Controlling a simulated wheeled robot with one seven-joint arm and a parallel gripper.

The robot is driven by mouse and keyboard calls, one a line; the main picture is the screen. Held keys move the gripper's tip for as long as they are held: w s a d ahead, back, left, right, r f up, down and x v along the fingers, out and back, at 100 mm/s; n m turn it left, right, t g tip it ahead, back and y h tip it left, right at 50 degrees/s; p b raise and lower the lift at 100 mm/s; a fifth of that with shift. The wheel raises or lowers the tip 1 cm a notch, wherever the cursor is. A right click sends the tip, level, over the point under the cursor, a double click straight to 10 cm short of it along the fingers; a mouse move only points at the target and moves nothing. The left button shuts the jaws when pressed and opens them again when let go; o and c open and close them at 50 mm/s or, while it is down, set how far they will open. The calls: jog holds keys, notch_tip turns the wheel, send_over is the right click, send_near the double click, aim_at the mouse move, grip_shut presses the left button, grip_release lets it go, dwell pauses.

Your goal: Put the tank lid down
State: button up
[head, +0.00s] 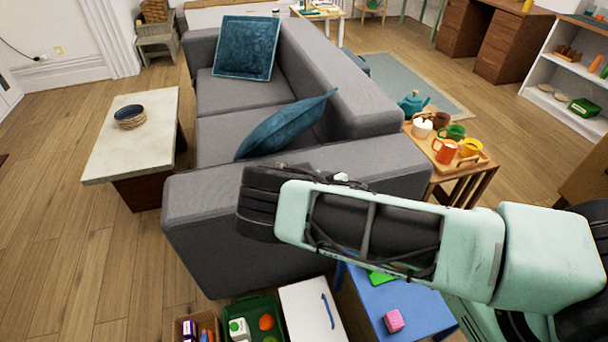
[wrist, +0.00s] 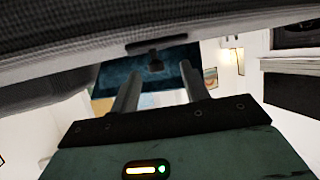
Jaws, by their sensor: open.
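No object is clearly recognisable as the tank lid. A flat white panel with a blue handle (head: 309,310) lies at the bottom of the head view, between the green crate and the blue table; I cannot tell whether it is the lid. My gripper (wrist: 158,82) shows in the wrist view with its two fingers apart and nothing visible between them. In the head view my arm reaches left across the near sofa arm, and its fingers are not distinguishable there. A small dark bar with a knob-like part (wrist: 155,45) shows beyond the fingers, unclear.
The grey sofa (head: 215,220) is close under my arm. A wooden side table with mugs (head: 446,153) stands right.

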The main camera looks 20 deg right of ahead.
aim_at(307, 174)
jog(key=shift+d+p+x, duration=0.15)
jog(key=shift+p+x, duration=0.05)
jog(key=shift+x, duration=1.25)
jog(key=shift+d+p+x, duration=0.15)
jog(key=shift+d+x, duration=0.05)
jog(key=shift+x, duration=1.25)
jog(key=shift+w+r, duration=0.1)
jog(key=shift+r, duration=0.05)
grip_shut()
